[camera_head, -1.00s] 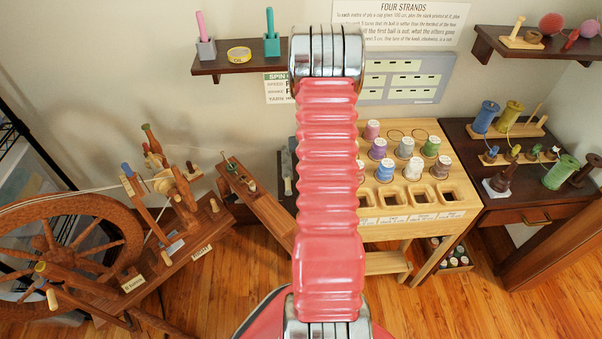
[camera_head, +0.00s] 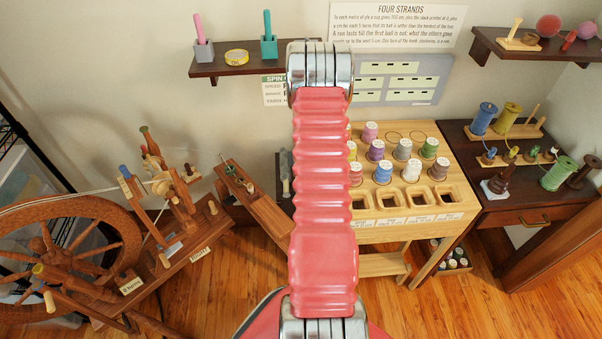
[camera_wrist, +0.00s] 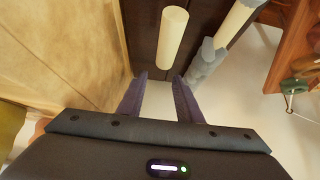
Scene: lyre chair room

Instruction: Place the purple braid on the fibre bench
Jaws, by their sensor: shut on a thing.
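I cannot make out the purple braid or the fibre bench with certainty in either view. In the wrist view my gripper (camera_wrist: 160,78) has two dark purplish fingers with a gap between their tips. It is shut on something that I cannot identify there. A cream cylinder (camera_wrist: 173,38) shows beyond the fingertips, against a dark brown panel. In the head view my red arm hides the gripper and the middle of the scene.
A light wood table (camera_head: 415,232) with several spools stands right of my arm. A narrow wooden bench (camera_head: 268,212) and a spinning wheel (camera_head: 75,235) stand left. A dark table (camera_head: 500,205) is at the right. A shelf (camera_head: 235,68) hangs on the wall. Floor shows at the front.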

